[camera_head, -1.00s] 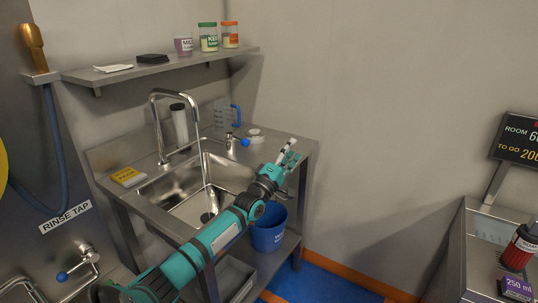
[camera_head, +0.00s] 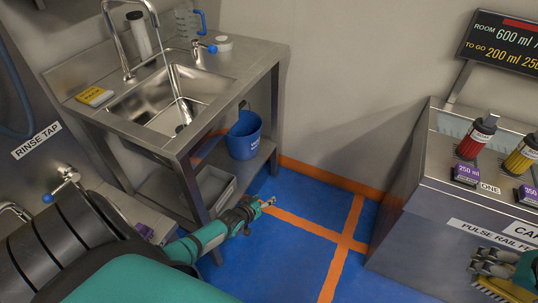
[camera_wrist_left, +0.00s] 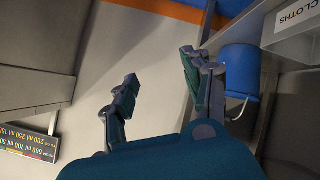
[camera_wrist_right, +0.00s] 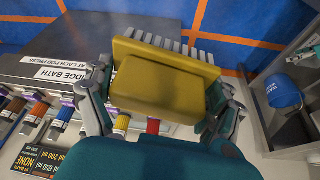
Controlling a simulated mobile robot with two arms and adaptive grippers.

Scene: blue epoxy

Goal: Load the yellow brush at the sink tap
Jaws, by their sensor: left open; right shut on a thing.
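The yellow brush (camera_wrist_right: 160,85) is a yellow block with pale bristles along its far side. My right gripper (camera_wrist_right: 158,100) is shut on it, one finger on each side. In the head view the right gripper (camera_head: 500,266) and the brush (camera_head: 498,290) are at the lower right edge, in front of the pulse rail counter, far from the sink. The sink tap (camera_head: 128,40) is a chrome gooseneck at upper left, with water running into the steel sink (camera_head: 165,98). My left gripper (camera_head: 267,203) is open and empty, low in front of the sink bench; its fingers (camera_wrist_left: 158,78) show apart.
A blue-handled lever (camera_head: 211,48), a jug (camera_head: 187,22) and a yellow sponge pack (camera_head: 94,96) are on the sink bench. A blue bucket (camera_head: 244,138) stands on its lower shelf. Red and yellow bottles (camera_head: 477,136) stand on the right counter. Blue floor between is clear.

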